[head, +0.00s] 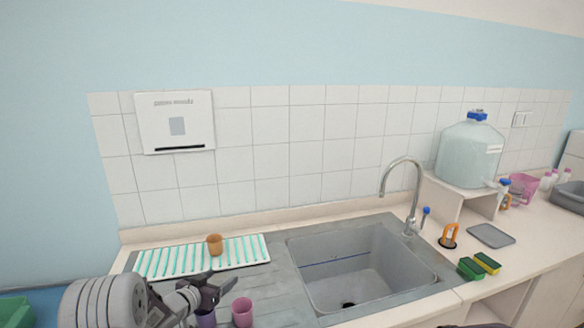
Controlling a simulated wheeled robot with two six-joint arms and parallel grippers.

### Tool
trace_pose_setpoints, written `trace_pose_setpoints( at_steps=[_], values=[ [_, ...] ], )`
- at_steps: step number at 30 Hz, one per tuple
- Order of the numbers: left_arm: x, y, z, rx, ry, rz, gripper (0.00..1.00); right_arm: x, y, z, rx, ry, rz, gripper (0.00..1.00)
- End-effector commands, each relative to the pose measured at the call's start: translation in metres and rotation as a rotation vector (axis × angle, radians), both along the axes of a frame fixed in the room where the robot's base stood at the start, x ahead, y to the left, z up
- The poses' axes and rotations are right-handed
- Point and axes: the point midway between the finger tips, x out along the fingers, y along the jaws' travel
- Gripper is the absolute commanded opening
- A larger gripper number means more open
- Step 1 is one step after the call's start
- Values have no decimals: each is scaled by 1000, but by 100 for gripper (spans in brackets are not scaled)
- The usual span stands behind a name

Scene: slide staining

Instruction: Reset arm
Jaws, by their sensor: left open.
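My left gripper (216,289) reaches in from the lower left over the drainboard beside the sink. Its dark fingers are open, with nothing seen between them. A purple cup (205,319) stands just below it, partly hidden by the gripper; I cannot tell whether they touch. A pink cup (242,312) stands just right of the purple one. A brown-orange cup (215,244) stands behind the gripper on a white and teal striped rack (163,262). My right gripper is not in view.
A grey sink (345,268) with a curved tap (403,165) lies to the right. Sponges (487,262), an orange-handled item (448,236), a grey tray (491,235) and a large water bottle (468,152) on a stand are further right. A white wall dispenser (175,122) hangs above the rack.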

Motion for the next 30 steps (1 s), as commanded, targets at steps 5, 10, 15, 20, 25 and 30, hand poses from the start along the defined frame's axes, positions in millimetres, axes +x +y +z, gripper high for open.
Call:
trace_pose_setpoints(
  at_steps=[5, 10, 15, 20, 25, 30],
  values=[
    [3, -15, 16, 7, -26, -29, 70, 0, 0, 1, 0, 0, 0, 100],
    [5, -35, 45, 19, -72, -63, 70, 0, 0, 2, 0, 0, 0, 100],
    [-5, -62, 88, 13, -114, -75, 70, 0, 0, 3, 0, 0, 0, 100],
    [-34, -71, 105, 31, -35, 17, 70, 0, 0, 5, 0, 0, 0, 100],
    [-108, -57, 70, 82, 243, 185, 70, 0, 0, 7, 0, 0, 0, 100],
    [-218, -42, 5, 119, 641, 298, 70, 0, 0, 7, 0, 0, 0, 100]
  ],
)
